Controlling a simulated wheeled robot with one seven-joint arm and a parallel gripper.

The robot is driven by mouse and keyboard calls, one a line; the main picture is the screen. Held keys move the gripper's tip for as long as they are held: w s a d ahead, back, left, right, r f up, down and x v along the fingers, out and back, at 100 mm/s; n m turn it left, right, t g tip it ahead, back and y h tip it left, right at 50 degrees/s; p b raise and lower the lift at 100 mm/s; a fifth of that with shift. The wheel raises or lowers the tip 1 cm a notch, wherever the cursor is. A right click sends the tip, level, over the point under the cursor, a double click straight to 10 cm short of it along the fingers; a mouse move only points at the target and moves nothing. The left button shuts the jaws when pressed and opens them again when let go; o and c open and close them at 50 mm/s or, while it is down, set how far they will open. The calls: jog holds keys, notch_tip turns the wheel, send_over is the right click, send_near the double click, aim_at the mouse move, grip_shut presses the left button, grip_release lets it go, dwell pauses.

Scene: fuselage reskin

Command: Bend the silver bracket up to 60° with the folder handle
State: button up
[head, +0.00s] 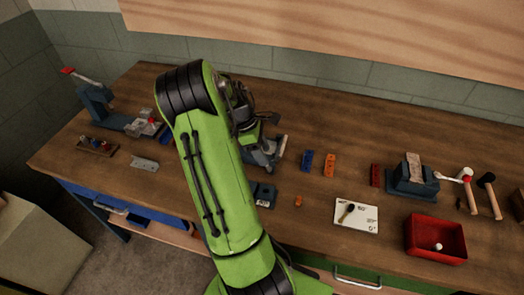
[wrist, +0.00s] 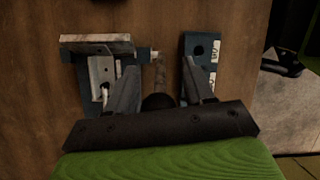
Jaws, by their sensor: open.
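In the wrist view, my gripper (wrist: 161,66) is open, with one finger on each side of a rod-like handle (wrist: 160,72). I cannot tell whether either finger touches it. The folder (wrist: 82,43) is at the left, with a pale bar along its top. A silver bracket (wrist: 103,70) with a hole sits in it, beside my left finger; its bend angle is unclear. In the head view, the folder (head: 266,157) stands at mid-table, partly hidden by my arm, with the handle (head: 282,145) at its right side. The fingers are not clear there.
A blue block with holes (wrist: 199,47) stands right of my gripper. On the bench, a flat grey plate (head: 145,163) lies left. Blue (head: 307,160) and orange (head: 330,165) blocks, a white card (head: 356,215), a vise (head: 412,180) and a red tray (head: 436,239) lie right.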

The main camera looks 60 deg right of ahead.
grip_shut()
jog(key=shift+s, duration=0.15)
jog(key=shift+s+d+r+t+b, duration=0.1)
jog(key=shift+s+d+t+b, duration=0.15)
jog(key=shift+s+t+b, duration=0.75)
jog(key=s+d+f+t+y+b, duration=0.1)
jog(key=s+f+t+b, duration=0.2)
jog(key=s+t, duration=0.4)
jog(key=shift+t+y+b, duration=0.3)
jog(key=shift+t+b, duration=0.5)
jog(key=shift+b, duration=0.1)
jog(key=shift+s, duration=0.1)
grip_release()
